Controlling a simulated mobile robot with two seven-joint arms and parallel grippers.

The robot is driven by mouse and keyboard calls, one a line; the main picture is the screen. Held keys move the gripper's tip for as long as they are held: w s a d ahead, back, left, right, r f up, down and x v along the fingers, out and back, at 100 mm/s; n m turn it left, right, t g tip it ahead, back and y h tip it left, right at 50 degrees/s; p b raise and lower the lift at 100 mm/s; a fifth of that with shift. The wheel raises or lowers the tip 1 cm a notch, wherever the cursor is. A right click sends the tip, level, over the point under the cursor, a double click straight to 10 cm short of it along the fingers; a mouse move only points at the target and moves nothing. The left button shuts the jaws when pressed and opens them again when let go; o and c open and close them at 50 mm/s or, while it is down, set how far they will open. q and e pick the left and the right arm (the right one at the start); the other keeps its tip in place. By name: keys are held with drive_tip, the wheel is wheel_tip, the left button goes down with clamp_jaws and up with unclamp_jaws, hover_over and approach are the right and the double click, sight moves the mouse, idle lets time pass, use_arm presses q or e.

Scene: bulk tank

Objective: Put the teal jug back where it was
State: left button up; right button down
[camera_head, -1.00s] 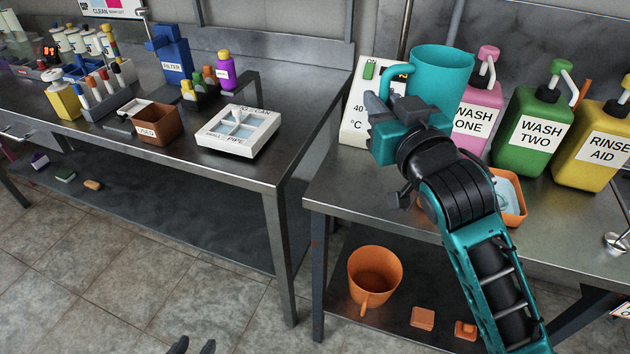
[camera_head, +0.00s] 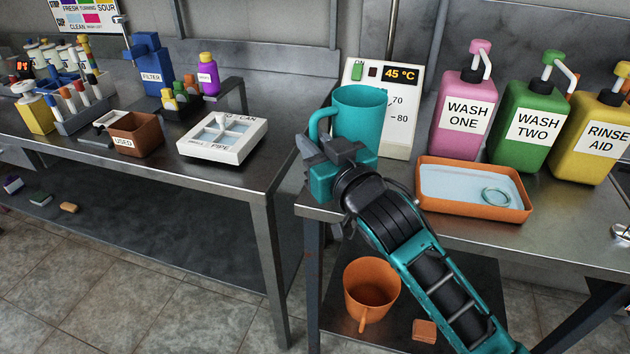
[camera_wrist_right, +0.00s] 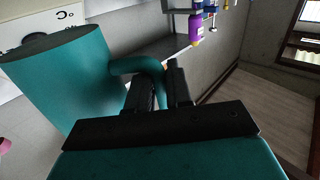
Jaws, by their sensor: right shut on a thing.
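The teal jug (camera_head: 360,116) is upright at the left end of the right-hand steel table, in front of the temperature box. Its handle points left in the head view. My right gripper (camera_head: 328,148) is shut on that handle. In the right wrist view the jug (camera_wrist_right: 75,85) fills the left side, and the gripper's fingers (camera_wrist_right: 160,92) close around the handle. My forearm and gripper hide the jug's base, so I cannot tell whether it touches the table. My left gripper is not in view.
The temperature box (camera_head: 398,108) reads 45 °C behind the jug. An orange tray (camera_head: 472,209) with liquid and a ring sits to the right, before the pink (camera_head: 463,115), green (camera_head: 525,125) and yellow (camera_head: 590,150) bottles. An orange jug (camera_head: 371,290) stands on the lower shelf. A gap separates the left bench (camera_head: 240,180).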

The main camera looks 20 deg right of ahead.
drive_tip(key=shift+f, duration=0.9)
wheel_tip(320, 180, down, 4)
drive_tip(key=shift+r+b, duration=0.2)
drive_tip(key=shift+b, duration=0.5)
drive_tip(key=shift+f, duration=0.3)
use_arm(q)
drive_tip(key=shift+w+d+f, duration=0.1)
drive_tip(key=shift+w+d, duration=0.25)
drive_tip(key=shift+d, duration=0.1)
use_arm(e)
drive_tip(key=shift+f, duration=0.2)
drive_tip(key=c, duration=1)
unclamp_jaws()
drive_tip(key=shift+c, duration=0.2)
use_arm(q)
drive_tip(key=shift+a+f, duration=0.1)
use_arm(e)
drive_tip(key=shift+r, duration=0.1)
